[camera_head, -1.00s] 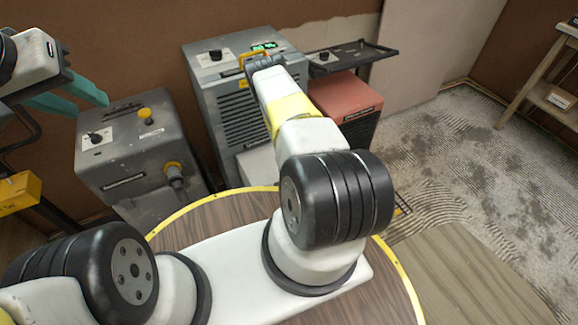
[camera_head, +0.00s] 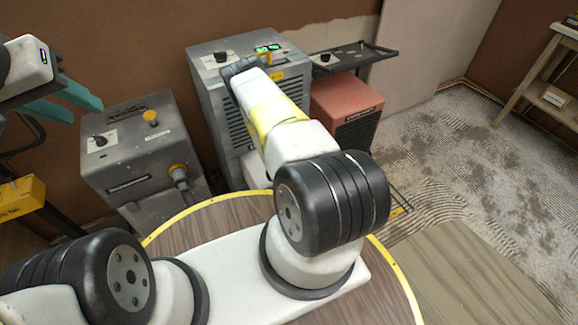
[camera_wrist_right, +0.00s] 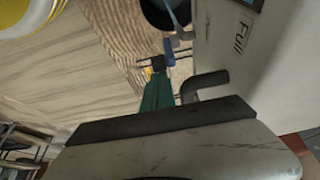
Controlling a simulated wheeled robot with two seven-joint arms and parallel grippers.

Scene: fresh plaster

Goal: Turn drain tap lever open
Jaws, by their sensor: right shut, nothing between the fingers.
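In the right wrist view, a small blue lever-like piece (camera_wrist_right: 169,52), perhaps the drain tap lever, stands just beyond my right gripper's fingertips, beside a pale panel marked "Full" (camera_wrist_right: 235,50). My right gripper (camera_wrist_right: 158,76) has its green fingers together, with nothing between them. I cannot tell if they touch the blue piece. In the head view, my right arm reaches over the grey dehumidifier (camera_head: 211,60) and its right gripper is hidden. My left gripper (camera_head: 68,106), teal-fingered, is at the upper left with its fingers apart, empty and far from the dehumidifier.
A grey machine with a knob (camera_head: 140,155) stands left of the dehumidifier. A red unit (camera_head: 345,105) and a black shelf (camera_head: 355,56) are to its right. A round yellow-edged wooden top (camera_head: 180,235) lies under my arm. A dark round opening (camera_wrist_right: 163,12) is above the blue piece.

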